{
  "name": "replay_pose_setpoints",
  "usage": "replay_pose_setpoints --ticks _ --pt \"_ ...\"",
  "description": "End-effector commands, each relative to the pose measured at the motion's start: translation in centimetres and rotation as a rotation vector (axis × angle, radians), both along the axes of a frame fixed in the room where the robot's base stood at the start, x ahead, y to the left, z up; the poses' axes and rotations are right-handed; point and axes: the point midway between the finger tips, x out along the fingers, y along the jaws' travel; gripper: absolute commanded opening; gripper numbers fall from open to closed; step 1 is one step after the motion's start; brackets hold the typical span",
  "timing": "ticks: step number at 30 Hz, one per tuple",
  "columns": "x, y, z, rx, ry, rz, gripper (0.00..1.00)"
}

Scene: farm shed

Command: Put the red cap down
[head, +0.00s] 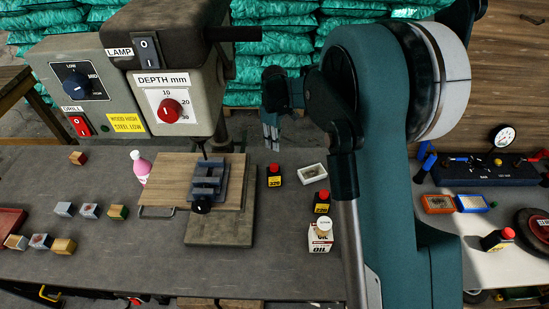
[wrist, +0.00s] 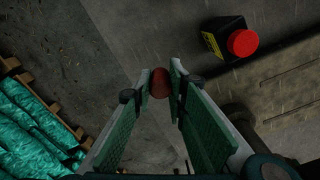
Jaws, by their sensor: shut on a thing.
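My gripper (head: 271,143) hangs above the far edge of the grey bench in the head view, left of my teal arm. In the wrist view its two green-padded fingers (wrist: 161,92) are shut on the small, round, dark red cap (wrist: 160,80), held at the fingertips. In the head view the held cap cannot be made out. A black container with a bright red top and yellow label (head: 274,177) stands on the bench just below the gripper in the picture. It also shows in the wrist view (wrist: 226,38), right of the fingers and apart from them.
A second black container (head: 321,206), a white tray (head: 312,173) and an oil can (head: 320,242) stand right of the drill vise (head: 208,180). A pink bottle (head: 142,167) and several small blocks are at left. Bare bench lies between the vise and oil can.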

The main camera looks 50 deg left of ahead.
Motion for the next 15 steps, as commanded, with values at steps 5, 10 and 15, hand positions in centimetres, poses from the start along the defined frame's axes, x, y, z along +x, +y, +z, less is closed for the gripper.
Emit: replay_pose_setpoints --ticks 5,10,15 --pt "0.0 0.0 -2.8 0.0 0.0 0.0 0.09" --pt "0.0 0.0 -4.4 0.0 0.0 0.0 0.09" --pt "0.0 0.0 -4.7 0.0 0.0 0.0 0.09"
